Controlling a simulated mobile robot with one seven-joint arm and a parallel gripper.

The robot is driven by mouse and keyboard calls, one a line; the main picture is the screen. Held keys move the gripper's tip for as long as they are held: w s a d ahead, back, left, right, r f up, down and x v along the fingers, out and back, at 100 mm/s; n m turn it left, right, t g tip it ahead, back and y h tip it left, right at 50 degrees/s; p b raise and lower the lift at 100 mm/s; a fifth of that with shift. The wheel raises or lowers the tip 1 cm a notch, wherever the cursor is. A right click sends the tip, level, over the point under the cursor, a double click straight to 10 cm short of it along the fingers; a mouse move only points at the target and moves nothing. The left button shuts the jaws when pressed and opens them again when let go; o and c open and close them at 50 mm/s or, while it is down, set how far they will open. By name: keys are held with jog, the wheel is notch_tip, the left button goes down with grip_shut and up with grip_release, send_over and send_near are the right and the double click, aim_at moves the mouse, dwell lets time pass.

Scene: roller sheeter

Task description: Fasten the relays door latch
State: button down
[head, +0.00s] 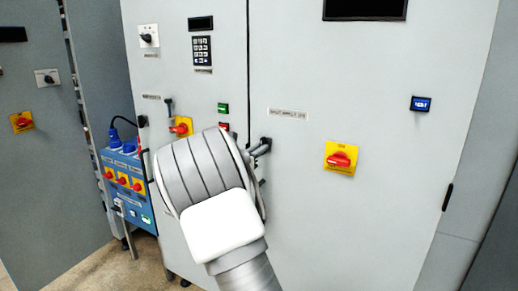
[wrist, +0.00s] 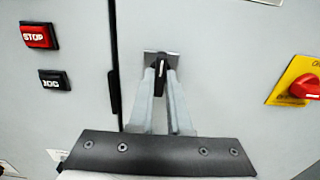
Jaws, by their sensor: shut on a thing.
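The door latch is a small black handle (wrist: 160,70) on a grey metal plate. It sits just right of the vertical door seam and stands roughly upright in the wrist view. My gripper (wrist: 161,78) is shut on this handle, one grey finger on each side. In the head view my gripper (head: 262,147) reaches the latch area beside the seam, and my wrist hides much of that area. The large grey cabinet door (head: 370,100) is to the right of the seam and looks closed.
A red rotary switch (head: 340,159) on a yellow plate is right of the latch. STOP (wrist: 38,36) and JOG (wrist: 54,80) buttons are to its left. A keypad (head: 202,50) is above. A blue box (head: 128,185) with plugs and switches stands at lower left.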

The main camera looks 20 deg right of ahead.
jog(key=c, duration=0.9)
grip_release()
jog(key=shift+o, duration=0.2)
jog(key=shift+a, duration=0.1)
jog(key=p+v, duration=0.1)
jog(key=v, duration=1.6)
jog(key=shift+s, duration=0.2)
jog(key=s+d+r+m+g+y+p, duration=0.1)
jog(key=s+d+m+g+y+p, duration=0.2)
jog(key=s+m, duration=0.5)
jog(key=s+d+r+m+g+y+p, duration=0.15)
jog(key=s+d+m+g, duration=0.35)
jog(key=s, duration=0.5)
jog(key=s+a+r+m+t+y+p, duration=0.1)
jog(key=s+a+r+m+y+p, duration=0.1)
jog(key=s+a+m+y, duration=0.3)
jog(key=s+a+r+m+t+y+p, duration=0.1)
jog(key=s+a+r+m+y+p, duration=0.1)
jog(key=s+a+m, duration=0.5)
jog(key=s+a+y+p, duration=0.1)
jog(key=s+y, duration=0.1)
jog(key=shift+s+a+m+t+y, duration=0.25)
jog(key=shift+s+m+t+y, duration=0.05)
jog(key=shift+m+y, duration=0.1)
